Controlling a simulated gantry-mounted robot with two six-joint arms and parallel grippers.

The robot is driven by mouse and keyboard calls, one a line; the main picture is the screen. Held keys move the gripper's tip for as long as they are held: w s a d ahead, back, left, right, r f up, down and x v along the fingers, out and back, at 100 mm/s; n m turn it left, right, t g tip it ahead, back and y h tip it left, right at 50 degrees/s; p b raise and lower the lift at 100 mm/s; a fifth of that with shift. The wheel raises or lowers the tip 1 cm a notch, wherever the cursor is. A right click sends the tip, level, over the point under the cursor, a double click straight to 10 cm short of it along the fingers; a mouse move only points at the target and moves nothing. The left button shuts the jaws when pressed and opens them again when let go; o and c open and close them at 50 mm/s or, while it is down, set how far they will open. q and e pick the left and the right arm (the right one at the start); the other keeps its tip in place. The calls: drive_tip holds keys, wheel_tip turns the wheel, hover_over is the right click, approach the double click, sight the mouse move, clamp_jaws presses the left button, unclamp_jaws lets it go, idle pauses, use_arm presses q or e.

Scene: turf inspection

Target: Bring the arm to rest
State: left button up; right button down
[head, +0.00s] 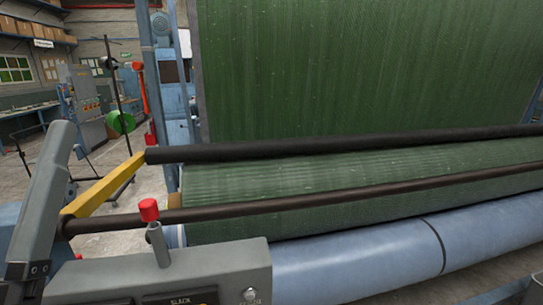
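Neither of my grippers shows clearly in the head view. A long grey part (42,195) stands tilted at the left edge; I cannot tell whether it is an arm link or part of the machine. A lever with a red knob (149,210) stands upright on a grey control panel (215,262) marked "SLACK". Nothing is seen touching the lever. Green turf (360,65) hangs as a tall sheet behind and also runs below the upper dark bar (340,146).
A lower dark bar (330,202) and a large blue roller (350,262) cross the front. A yellow bracket (104,186) joins the bars at left. Behind are a grey cabinet (85,105), a green reel (121,122) and open floor. A grey edge shows at bottom right.

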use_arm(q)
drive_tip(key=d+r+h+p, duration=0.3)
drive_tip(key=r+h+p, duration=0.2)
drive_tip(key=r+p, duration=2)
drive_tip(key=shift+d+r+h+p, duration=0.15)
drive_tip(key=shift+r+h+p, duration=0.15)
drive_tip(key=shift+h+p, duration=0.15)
